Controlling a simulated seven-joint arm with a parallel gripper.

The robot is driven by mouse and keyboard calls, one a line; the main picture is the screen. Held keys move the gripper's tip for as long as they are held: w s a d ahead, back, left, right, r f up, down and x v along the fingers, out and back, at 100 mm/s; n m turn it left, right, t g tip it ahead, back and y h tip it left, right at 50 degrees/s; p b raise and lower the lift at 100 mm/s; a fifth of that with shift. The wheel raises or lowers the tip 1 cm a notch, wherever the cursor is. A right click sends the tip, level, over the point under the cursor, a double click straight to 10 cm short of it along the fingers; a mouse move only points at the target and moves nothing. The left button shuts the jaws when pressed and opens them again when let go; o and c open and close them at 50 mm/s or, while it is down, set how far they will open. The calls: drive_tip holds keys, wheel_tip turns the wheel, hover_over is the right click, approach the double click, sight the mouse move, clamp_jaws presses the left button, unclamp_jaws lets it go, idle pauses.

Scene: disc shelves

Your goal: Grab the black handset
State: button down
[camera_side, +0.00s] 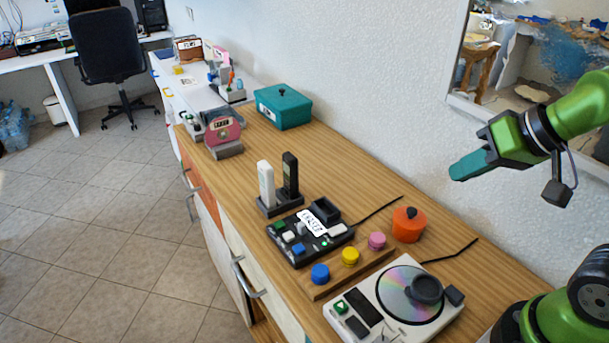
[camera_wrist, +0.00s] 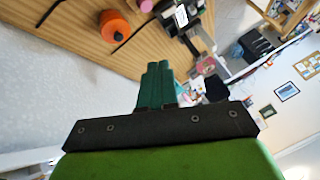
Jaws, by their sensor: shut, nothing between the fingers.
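The black handset (camera_side: 290,176) stands upright in a dark cradle (camera_side: 281,205) on the wooden counter in the side view. A white handset (camera_side: 266,183) stands upright beside it on the left, in the same cradle. My gripper (camera_side: 456,173) is in the air at the right, well above the counter and apart from both handsets. Its teal fingers are shut together with nothing between them. They also show shut in the wrist view (camera_wrist: 155,72). I cannot make out the black handset clearly in the wrist view.
In front of the cradle are a dark button panel (camera_side: 310,240), a board with blue, yellow and pink knobs (camera_side: 350,257) and a disc player (camera_side: 395,300). An orange pot (camera_side: 408,224) stands near the wall. A teal box (camera_side: 284,107) and a pink device (camera_side: 223,135) stand farther back.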

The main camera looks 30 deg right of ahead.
drive_tip(key=c, duration=0.8)
unclamp_jaws()
drive_tip(key=shift+c, duration=0.2)
drive_tip(key=n+g+h, duration=0.2)
drive_tip(key=n+g, duration=0.1)
drive_tip(key=n, duration=0.1)
approach(290, 167)
drive_tip(key=x, duration=0.8)
drive_tip(key=w+d+x, duration=0.1)
drive_tip(key=x, duration=0.3)
drive_tip(key=shift+w+d+r, duration=0.1)
drive_tip(key=shift+r, duration=0.05)
